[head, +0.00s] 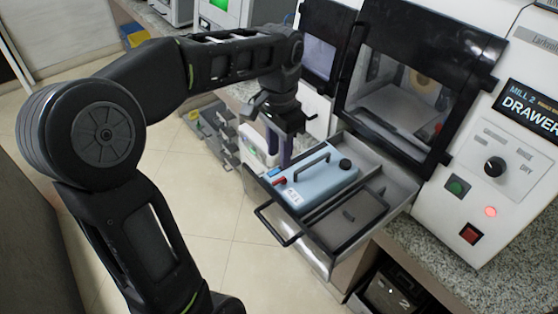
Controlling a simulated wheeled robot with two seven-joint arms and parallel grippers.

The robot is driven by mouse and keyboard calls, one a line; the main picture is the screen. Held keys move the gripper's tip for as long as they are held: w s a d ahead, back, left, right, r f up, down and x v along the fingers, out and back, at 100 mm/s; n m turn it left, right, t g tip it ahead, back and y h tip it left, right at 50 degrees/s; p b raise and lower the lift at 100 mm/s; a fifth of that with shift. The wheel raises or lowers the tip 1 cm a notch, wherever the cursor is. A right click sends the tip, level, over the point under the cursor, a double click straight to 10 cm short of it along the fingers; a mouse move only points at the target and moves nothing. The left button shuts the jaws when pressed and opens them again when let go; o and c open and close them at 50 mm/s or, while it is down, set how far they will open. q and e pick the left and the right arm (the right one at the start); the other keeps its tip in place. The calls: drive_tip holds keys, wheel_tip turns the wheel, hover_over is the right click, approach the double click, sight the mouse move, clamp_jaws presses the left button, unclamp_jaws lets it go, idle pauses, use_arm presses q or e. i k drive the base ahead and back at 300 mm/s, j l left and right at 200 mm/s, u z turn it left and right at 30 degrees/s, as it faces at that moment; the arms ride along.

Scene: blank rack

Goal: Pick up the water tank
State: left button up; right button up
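The water tank (318,187) is a pale blue container with a black top handle (305,166), a black cap (345,164) and a small red part at its left end. It sits in the open drawer (383,172) of the mill at the right. My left gripper (281,160) points down just behind and left of the tank, and appears apart from its handle. Its fingers overlap in this view, so their opening is unclear. My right gripper is out of view.
The drawer's black front handle (276,226) sticks out over the floor. A black tray (349,216) lies beside the tank. Another white container (256,146) stands behind my gripper. The mill's dark-framed door (415,75) is above the drawer. Tiled floor is free at left.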

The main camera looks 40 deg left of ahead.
sight(314, 176)
drive_tip(key=k+l, duration=0.8)
drive_tip(key=l, duration=0.1)
